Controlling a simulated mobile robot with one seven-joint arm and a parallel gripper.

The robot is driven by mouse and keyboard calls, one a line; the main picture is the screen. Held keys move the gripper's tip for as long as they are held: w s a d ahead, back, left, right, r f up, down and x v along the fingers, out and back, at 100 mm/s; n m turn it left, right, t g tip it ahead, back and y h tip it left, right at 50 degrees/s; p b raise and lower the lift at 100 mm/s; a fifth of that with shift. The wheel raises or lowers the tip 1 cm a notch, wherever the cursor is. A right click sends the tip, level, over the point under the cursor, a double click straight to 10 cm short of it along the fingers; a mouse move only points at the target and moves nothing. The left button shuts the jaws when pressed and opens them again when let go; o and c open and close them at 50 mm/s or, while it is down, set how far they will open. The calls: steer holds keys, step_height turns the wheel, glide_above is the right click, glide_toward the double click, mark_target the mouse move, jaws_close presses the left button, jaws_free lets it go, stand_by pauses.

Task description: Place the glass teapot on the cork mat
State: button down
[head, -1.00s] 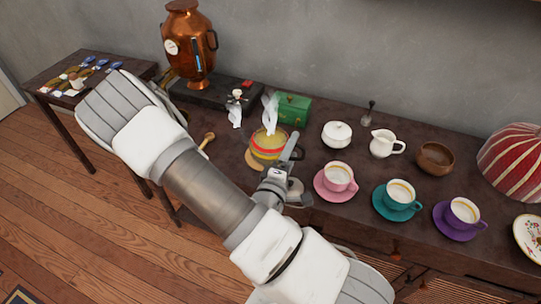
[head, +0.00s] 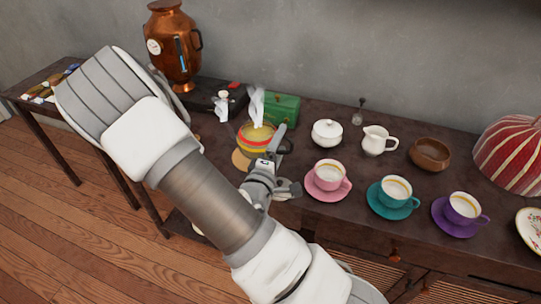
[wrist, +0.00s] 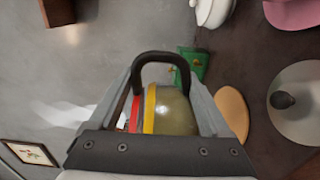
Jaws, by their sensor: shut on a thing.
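The glass teapot (head: 256,137) holds yellowish liquid, has red and yellow bands, and gives off steam in the head view. Its black handle (wrist: 160,58) lies between my fingers in the wrist view. My gripper (head: 275,145) is shut on that handle. The teapot (wrist: 172,110) looks raised and about upright, its base toward the right in the sideways wrist view. The round cork mat (head: 240,160) lies on the dark table, partly hidden by my arm and the pot. It also shows in the wrist view (wrist: 231,112), past the pot's base and apart from it.
A green box (head: 283,108) stands behind the pot, and a copper urn (head: 175,47) at the back left. To the right are a white sugar bowl (head: 327,133), a creamer (head: 377,140) and a pink cup (head: 330,174). A grey knobbed disc (wrist: 299,103) lies near the mat.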

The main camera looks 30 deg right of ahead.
steer(key=shift+w+d+f+b, duration=0.15)
steer(key=shift+w+f+b, duration=0.4)
steer(key=shift+b, duration=1.4)
steer(key=shift+w+b, duration=0.15)
steer(key=shift+b, duration=0.35)
steer(key=w+f, duration=0.1)
steer(key=w, duration=0.1)
steer(key=w+f+b, duration=0.1)
steer(key=w, duration=0.1)
steer(key=w+d+f+b, duration=0.1)
steer(key=w+f, duration=0.1)
steer(key=w, duration=0.1)
steer(key=shift+d, duration=0.1)
steer(key=shift+f+b, duration=1)
steer(key=shift+f, duration=0.95)
steer(key=shift+f, duration=0.15)
jaws_free()
steer(key=shift+f, duration=0.1)
